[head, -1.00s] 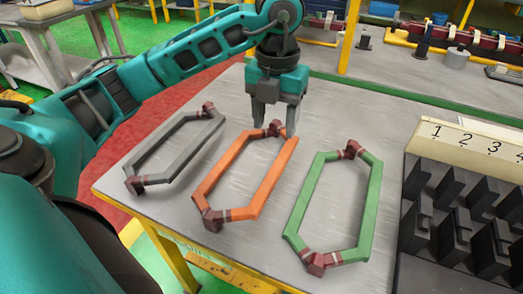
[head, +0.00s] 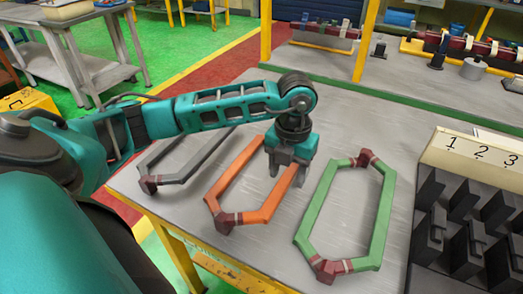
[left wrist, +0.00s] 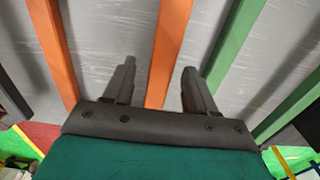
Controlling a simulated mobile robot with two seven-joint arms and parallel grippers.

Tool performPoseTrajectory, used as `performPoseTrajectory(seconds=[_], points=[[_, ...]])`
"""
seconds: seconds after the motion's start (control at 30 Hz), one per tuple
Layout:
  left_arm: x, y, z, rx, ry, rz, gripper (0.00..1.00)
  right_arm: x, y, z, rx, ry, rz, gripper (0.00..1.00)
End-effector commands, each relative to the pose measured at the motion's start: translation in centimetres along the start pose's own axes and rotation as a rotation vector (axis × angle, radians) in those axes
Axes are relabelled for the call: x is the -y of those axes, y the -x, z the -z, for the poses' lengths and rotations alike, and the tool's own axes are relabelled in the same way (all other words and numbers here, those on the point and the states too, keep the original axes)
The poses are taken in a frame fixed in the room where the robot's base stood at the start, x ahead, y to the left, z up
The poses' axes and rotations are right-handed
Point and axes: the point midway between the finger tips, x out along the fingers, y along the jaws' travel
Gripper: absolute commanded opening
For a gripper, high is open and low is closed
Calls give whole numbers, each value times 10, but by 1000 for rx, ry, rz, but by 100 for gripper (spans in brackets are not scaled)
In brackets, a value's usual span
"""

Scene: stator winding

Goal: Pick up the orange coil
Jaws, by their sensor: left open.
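The orange coil (head: 225,188) lies flat on the metal table, between a grey coil (head: 203,156) and a green coil (head: 318,198). My left gripper (head: 286,172) is open and points down at the orange coil's right long side. In the left wrist view the orange bar (left wrist: 170,50) runs between the two open fingers (left wrist: 158,80), nearer the left finger. I cannot tell how far above the bar the fingertips are. My arm and gripper hide the coil's far end and part of the grey coil. My right gripper is not in view.
A rack with dark slots and a numbered plate (head: 470,152) stands at the right of the table. A shelf with shafts and metal parts (head: 455,45) is behind. The table's front edge (head: 215,245) lies close below the coils. The green coil's bar (left wrist: 235,45) is just right of the gripper.

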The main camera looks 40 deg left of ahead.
Motion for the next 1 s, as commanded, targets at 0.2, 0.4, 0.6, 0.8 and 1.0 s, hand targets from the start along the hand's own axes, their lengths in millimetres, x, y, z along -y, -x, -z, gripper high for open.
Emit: performPoseTrajectory(seconds=[0.2,0.4,0.6,0.8,1.0], points=[[0,-1,0,0,0,0,55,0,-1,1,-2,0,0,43],[0,0,0,0,0,0,36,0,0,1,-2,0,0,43],[0,0,0,0,0,0,17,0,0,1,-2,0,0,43],[0,0,0,0,0,0,0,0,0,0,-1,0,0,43],[0,0,0,0,0,0,0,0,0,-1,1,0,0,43]])
